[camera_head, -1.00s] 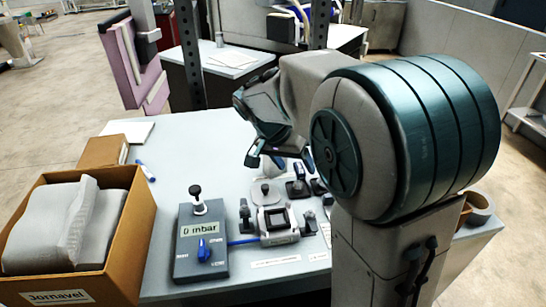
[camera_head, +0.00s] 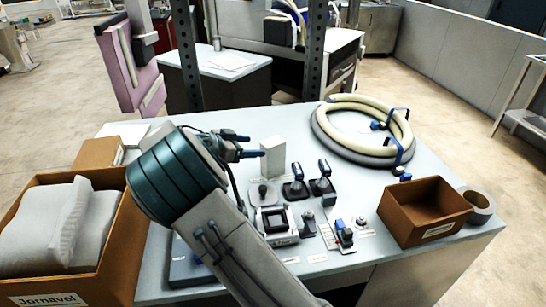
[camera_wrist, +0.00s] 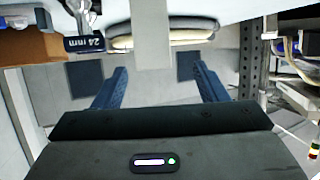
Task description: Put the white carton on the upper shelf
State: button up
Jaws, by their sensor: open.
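The white carton (camera_head: 273,157) stands upright on the bench, behind the row of small fittings in the head view. My gripper (camera_head: 247,147) is open and level just left of the carton, its blue fingers pointing toward it. In the wrist view the carton (camera_wrist: 151,32) is a pale upright block ahead of my open fingers (camera_wrist: 158,80), lined up with the gap between them. I cannot tell whether it reaches between the fingertips. No upper shelf board is clearly in view; perforated uprights (camera_head: 315,62) stand at the bench's rear.
Pump fittings (camera_head: 278,225) lie in front of the carton. A coiled hose (camera_head: 362,132) lies at the rear right, with an open brown box (camera_head: 425,210) and a tape roll (camera_head: 477,206) nearer. A large cardboard box (camera_head: 118,262) stands at left.

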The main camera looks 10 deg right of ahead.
aim_at(262, 146)
jog(key=x, duration=0.3)
jog(key=shift+d+f+p, duration=0.15)
jog(key=shift+d+p, duration=0.1)
jog(key=shift+p, duration=0.05)
jog(key=shift+s+f+p+x, duration=0.15)
jog(key=shift+p+x, duration=0.25)
jog(key=shift+x, duration=0.5)
jog(key=shift+s+f+p+x, duration=0.15)
jog(key=shift+p+x, duration=0.3)
jog(key=shift+x, duration=0.5)
jog(key=shift+s+f+p+x, duration=0.15)
jog(key=shift+p+x, duration=0.25)
jog(key=shift+x, duration=0.5)
jog(key=shift+a, duration=0.1)
jog(key=shift+c, duration=0.3)
jog(key=shift+w, duration=0.1)
jog(key=c, duration=1.2)
